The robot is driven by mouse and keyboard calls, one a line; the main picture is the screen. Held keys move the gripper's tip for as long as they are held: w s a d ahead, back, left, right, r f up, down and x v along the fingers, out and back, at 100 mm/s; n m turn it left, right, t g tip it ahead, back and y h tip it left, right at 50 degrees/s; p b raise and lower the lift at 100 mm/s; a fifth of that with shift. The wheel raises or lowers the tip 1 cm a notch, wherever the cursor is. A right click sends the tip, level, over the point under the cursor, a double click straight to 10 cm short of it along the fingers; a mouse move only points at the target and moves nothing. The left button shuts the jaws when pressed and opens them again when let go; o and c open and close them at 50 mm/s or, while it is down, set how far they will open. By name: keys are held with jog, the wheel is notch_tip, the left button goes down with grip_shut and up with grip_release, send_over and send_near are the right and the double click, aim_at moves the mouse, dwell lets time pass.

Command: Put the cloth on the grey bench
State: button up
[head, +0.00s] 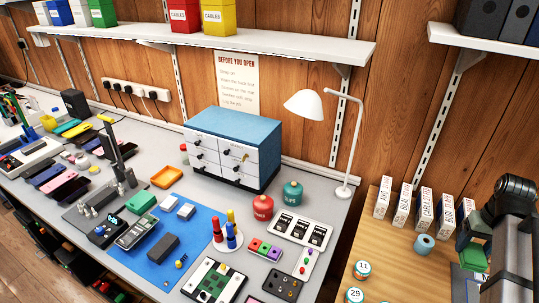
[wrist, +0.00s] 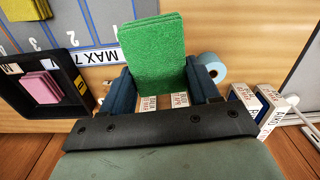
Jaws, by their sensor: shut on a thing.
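A folded green cloth (wrist: 152,50) is held between the blue fingers of my gripper (wrist: 163,85) in the wrist view. The cloth stands up out of the jaws and looks clear of the wooden surface. In the head view my gripper (head: 475,243) is at the right edge, above the wooden table, with the green cloth (head: 472,259) showing below it. The grey bench (head: 203,193) runs across the left and middle of the head view. My gripper is to the right of it, not over it.
White labelled boxes (head: 421,212) and a blue roll (head: 424,244) stand on the wooden table (head: 392,255). A lamp (head: 342,190), drawer unit (head: 238,150) and blue mat (head: 160,262) occupy the bench. A black tray (wrist: 85,108) holds a pink cloth (wrist: 41,88).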

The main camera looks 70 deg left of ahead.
jog(key=s+a+f+n, duration=0.1)
jog(key=s+a+n, duration=0.2)
jog(key=s+a, duration=1)
jog(key=s+a+f+n, duration=0.2)
jog(key=s+a, duration=0.6)
jog(key=a, duration=0.8)
jog(key=m, duration=0.4)
send_over(327, 208)
jog(key=shift+m, duration=1.1)
jog(key=shift+f, duration=0.1)
jog(key=shift+f, duration=4.9)
jog(key=shift+f, duration=0.15)
